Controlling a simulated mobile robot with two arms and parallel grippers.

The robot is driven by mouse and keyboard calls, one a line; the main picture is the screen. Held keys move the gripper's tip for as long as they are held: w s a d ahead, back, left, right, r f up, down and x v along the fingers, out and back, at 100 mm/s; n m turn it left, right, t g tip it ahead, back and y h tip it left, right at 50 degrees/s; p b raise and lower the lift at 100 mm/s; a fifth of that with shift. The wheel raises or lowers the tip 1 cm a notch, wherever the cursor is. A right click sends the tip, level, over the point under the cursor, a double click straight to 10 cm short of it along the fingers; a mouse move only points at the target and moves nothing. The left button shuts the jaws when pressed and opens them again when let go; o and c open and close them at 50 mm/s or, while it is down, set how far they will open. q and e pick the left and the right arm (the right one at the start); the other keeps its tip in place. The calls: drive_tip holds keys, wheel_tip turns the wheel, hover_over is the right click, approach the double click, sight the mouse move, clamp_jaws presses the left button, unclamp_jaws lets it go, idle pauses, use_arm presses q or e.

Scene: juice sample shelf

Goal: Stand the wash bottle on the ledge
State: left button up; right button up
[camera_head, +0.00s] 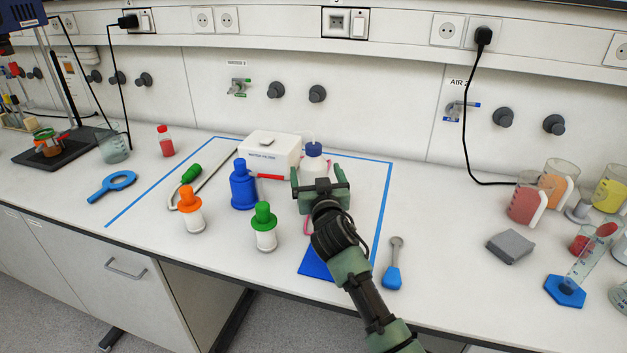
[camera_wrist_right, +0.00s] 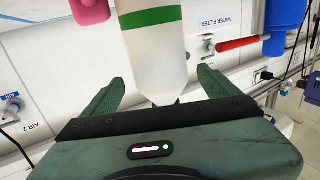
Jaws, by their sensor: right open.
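The wash bottle (camera_head: 313,162), pale with a blue cap, stands upright on the bench behind my right gripper (camera_head: 319,180). In the right wrist view the translucent bottle (camera_wrist_right: 150,48) with a green band shows between the fingers of my right gripper (camera_wrist_right: 148,78). These fingers are spread, one on each side of the bottle, with gaps visible. The lower part of the bottle is hidden by the gripper in the head view. I cannot tell for sure which surface is the ledge. My left gripper is out of view.
A white water filter box (camera_head: 268,152) stands close left of the bottle. A blue bottle (camera_head: 242,187), an orange-capped bottle (camera_head: 190,212) and a green-capped bottle (camera_head: 264,232) stand nearby. Blue tape (camera_head: 389,190) outlines this area. Beakers (camera_head: 527,198) crowd the right end.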

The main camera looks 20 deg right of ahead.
drive_tip(key=w, duration=0.2)
drive_tip(key=shift+w+d+f, duration=0.1)
drive_tip(key=shift+w, duration=0.2)
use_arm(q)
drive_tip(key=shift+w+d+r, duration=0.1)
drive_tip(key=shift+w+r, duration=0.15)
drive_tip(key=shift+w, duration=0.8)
use_arm(e)
drive_tip(key=shift+w, duration=0.3)
drive_tip(key=c, duration=1.8)
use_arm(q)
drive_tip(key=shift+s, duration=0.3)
use_arm(e)
clamp_jaws()
drive_tip(key=shift+r, duration=0.25)
